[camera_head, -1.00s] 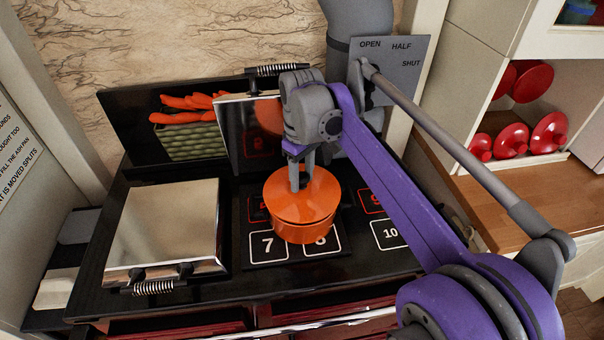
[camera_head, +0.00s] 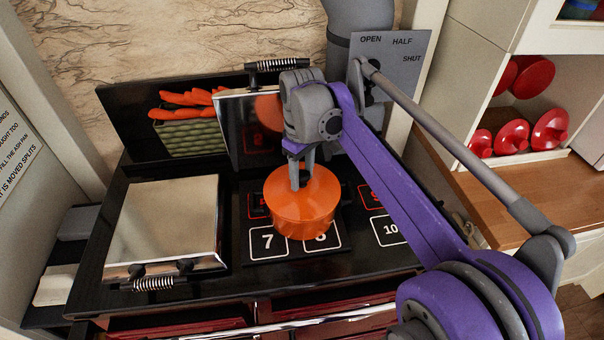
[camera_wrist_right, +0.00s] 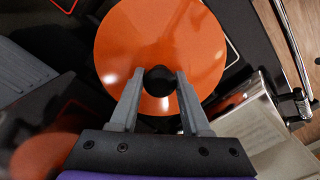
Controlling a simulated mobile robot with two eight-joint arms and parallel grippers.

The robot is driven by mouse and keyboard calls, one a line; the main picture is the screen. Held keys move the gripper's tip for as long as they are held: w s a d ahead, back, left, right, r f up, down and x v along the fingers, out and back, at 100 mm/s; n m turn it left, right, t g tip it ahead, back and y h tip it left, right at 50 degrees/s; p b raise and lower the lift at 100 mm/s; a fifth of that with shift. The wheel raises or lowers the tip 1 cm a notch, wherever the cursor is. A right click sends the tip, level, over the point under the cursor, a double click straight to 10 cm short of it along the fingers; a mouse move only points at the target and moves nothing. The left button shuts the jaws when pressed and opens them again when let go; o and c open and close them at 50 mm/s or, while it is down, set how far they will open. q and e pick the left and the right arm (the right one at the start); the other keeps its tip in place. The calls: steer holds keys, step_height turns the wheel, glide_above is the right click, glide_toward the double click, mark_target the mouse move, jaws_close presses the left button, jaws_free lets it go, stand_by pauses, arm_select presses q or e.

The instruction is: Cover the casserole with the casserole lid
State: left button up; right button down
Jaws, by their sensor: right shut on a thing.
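The orange casserole (camera_head: 303,229) stands on the numbered dark tiles of the stove. The round orange casserole lid (camera_head: 322,195) is over it, level and lined up with its top; I see no clear gap between them. My right gripper (camera_head: 301,186) points down from above and is shut on the lid's dark knob. In the right wrist view the knob (camera_wrist_right: 160,80) is between the fingers and the lid (camera_wrist_right: 205,45) hides the casserole below. My left gripper is not in view.
A closed shiny hotplate cover (camera_head: 165,220) is left of the casserole, and a raised cover (camera_head: 235,125) stands behind it. Carrots (camera_head: 190,98) reflect or lie at the back left. Red lids (camera_head: 512,137) sit on a shelf at the right. Number tiles (camera_head: 388,230) right of the casserole are clear.

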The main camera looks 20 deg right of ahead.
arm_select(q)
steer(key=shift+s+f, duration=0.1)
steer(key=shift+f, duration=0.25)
arm_select(e)
steer(key=shift+f, duration=0.5)
steer(key=shift+c, duration=1.4)
jaws_free()
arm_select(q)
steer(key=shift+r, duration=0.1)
arm_select(e)
steer(key=shift+r+p, duration=1.4)
steer(key=shift+r, duration=1.65)
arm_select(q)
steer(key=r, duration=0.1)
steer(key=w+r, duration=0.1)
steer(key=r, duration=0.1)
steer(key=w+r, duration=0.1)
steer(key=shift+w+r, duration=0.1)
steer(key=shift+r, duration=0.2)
arm_select(e)
steer(key=shift+f, duration=0.1)
